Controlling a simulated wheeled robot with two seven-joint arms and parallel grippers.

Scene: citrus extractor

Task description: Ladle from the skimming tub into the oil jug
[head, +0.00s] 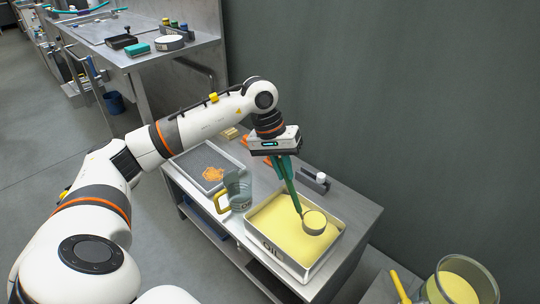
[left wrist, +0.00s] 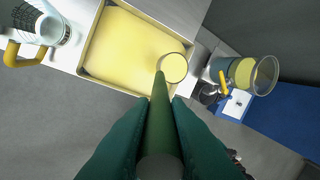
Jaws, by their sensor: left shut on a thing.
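My left gripper (head: 283,165) is shut on the green handle of a ladle (head: 291,193), above the tub. The handle slants down to a round metal bowl, which shows yellow inside. The skimming tub (head: 337,236) is a shallow, pale rectangular pan marked OIL and full of yellow liquid. The bowl is over its right part; I cannot tell how deep it sits. In the left wrist view the bowl (left wrist: 174,67) is near the tub's (left wrist: 92,40) right edge. A clear jug with a yellow handle (head: 238,188) stands left of the tub and looks empty. My right gripper is out of view.
Another clear jug (head: 489,287) with a yellow handle holds yellow liquid at the lower right. A grey tray (head: 187,162) with orange bits lies behind the empty jug. A small dark holder with a white-topped item (head: 318,181) stands behind the tub. A wall rises behind.

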